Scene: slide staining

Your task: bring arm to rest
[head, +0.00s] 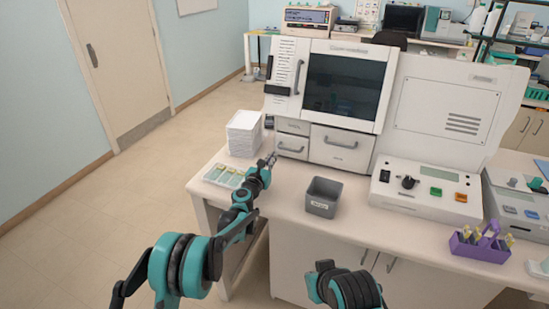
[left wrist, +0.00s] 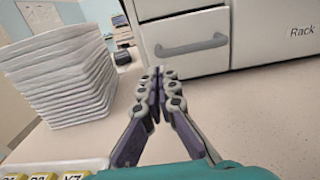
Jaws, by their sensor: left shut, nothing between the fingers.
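My left arm reaches in over the left part of the bench in the head view. Its gripper (head: 271,159) is shut and empty, in front of the small drawer of the big white machine. In the left wrist view the two fingers of this gripper (left wrist: 160,75) meet at their tips, with nothing between them. My right arm (head: 345,287) shows only as a teal and black piece at the bottom of the head view; its gripper is out of view.
A stack of white trays (head: 243,134) stands left of the gripper, with a slide tray (head: 209,178) before it. A grey bin (head: 322,198) stands to the right. The white machine (head: 392,110) fills the back. A purple rack (head: 480,247) is at the right.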

